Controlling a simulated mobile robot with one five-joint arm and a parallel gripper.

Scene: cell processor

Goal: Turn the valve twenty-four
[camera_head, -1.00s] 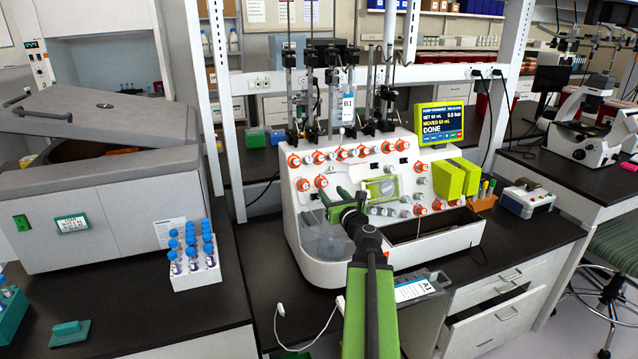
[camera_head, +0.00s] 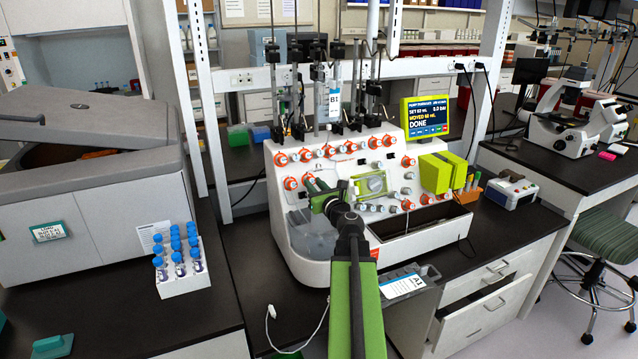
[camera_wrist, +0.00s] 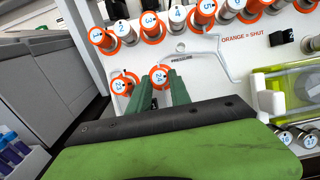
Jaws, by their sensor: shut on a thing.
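Valve twenty-four (camera_wrist: 159,76) is a round knob with an orange rim and a white face marked 24, on the white panel of the cell processor. It also shows in the head view (camera_head: 308,180). My gripper (camera_wrist: 159,92) has its two green fingers on either side of this valve, shut on it; the fingers hide its lower part. In the head view my gripper (camera_head: 316,188) reaches the panel's left part. Valve 23 (camera_wrist: 123,83), also orange-rimmed, sits just left of the left finger.
A row of numbered valves (camera_wrist: 152,27) lies above, some orange-rimmed. The panel reads "ORANGE = SHUT" (camera_wrist: 246,40). A green-framed window (camera_head: 371,184) is to the right, and a clear container (camera_head: 311,232) is below. The screen (camera_head: 426,118) reads DONE.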

